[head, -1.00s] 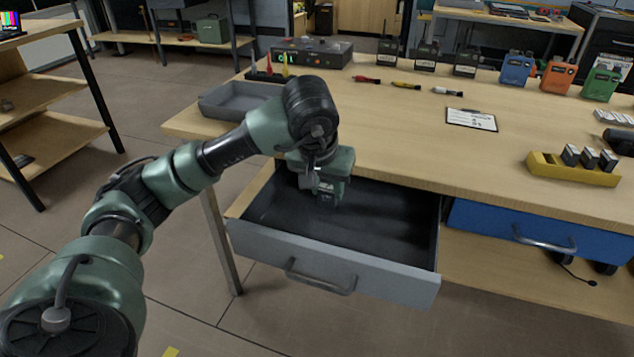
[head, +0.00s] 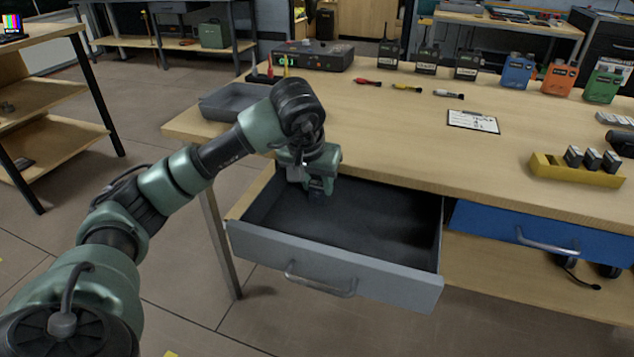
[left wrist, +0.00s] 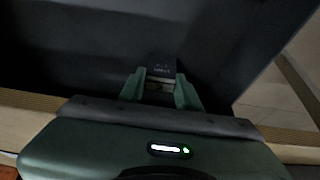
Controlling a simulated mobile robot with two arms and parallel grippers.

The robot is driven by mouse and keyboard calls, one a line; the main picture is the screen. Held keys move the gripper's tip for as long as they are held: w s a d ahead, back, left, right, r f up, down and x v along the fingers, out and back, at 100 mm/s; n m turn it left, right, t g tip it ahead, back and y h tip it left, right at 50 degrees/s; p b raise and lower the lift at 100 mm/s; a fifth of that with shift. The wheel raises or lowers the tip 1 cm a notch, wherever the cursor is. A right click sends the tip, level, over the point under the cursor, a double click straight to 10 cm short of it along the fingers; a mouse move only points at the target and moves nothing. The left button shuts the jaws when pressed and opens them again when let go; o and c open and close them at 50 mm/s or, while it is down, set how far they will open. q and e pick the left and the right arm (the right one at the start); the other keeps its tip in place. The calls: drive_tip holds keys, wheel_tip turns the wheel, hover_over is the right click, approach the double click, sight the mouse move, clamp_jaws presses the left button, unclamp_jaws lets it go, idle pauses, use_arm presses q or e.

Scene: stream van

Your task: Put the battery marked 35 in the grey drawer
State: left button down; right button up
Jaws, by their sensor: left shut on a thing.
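The grey drawer (head: 335,271) under the workbench is pulled open, and its dark inside looks bare apart from my gripper's reach into it. My left gripper (head: 318,186) points down at the drawer's back left part. It is shut on a small dark battery (left wrist: 163,67), seen between the fingertips in the left wrist view. The battery is just above or touching the drawer floor; I cannot tell which. Its marking is too small and dark to read. My right gripper is not in view.
A yellow holder (head: 576,176) with several batteries stands on the bench (head: 400,140) at the right. The blue drawer (head: 545,238) beside the grey one is shut. A grey tray (head: 232,103) lies at the bench's left end. The bench top's middle is mostly clear.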

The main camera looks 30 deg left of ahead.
use_arm(q)
drive_tip(key=c, duration=1)
unclamp_jaws()
drive_tip(key=shift+r, duration=0.1)
drive_tip(key=p+v, duration=0.1)
drive_tip(key=v, duration=0.3)
drive_tip(key=shift+r, duration=0.35)
drive_tip(key=p, duration=0.2)
approach(318, 183)
drive_tip(key=shift+v, duration=1.4)
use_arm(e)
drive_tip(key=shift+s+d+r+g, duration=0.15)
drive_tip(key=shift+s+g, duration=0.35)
use_arm(q)
drive_tip(key=shift+s, duration=0.1)
